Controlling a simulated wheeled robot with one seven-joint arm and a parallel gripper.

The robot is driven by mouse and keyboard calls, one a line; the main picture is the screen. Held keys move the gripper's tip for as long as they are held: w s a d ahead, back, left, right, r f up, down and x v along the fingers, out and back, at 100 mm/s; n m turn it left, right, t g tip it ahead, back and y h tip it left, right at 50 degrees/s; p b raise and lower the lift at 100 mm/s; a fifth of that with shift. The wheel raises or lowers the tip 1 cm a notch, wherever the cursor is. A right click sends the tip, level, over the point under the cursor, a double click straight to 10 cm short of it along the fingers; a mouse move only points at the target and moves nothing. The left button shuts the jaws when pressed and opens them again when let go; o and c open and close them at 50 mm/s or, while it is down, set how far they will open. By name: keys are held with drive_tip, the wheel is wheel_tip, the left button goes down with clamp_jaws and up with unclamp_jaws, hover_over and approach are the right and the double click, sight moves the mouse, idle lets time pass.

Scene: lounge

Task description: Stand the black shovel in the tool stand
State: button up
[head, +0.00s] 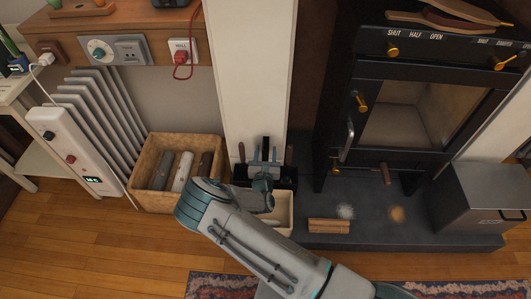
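The black tool stand (240,172) is low against the foot of the white pillar, left of the stove. Brown handles (289,153) rise at its left and right ends. My gripper (264,153) is in front of and over the middle of the stand. A small dark upright piece shows between its fingers. I cannot tell whether this is part of the black shovel or whether the fingers grip it. The shovel is not clearly recognisable anywhere. My wrist and forearm hide the stand's lower middle.
A cream bin (284,212) sits directly in front of the stand, partly behind my arm. A wooden box (150,195) with rolls is left. The black stove (400,110) stands right on a dark hearth (440,235) with small logs (329,225) and a grey metal box (485,195).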

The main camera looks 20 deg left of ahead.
drive_tip(key=shift+s, duration=0.15)
drive_tip(key=p+v, duration=0.4)
drive_tip(key=v, duration=0.9)
drive_tip(key=shift+s, duration=0.3)
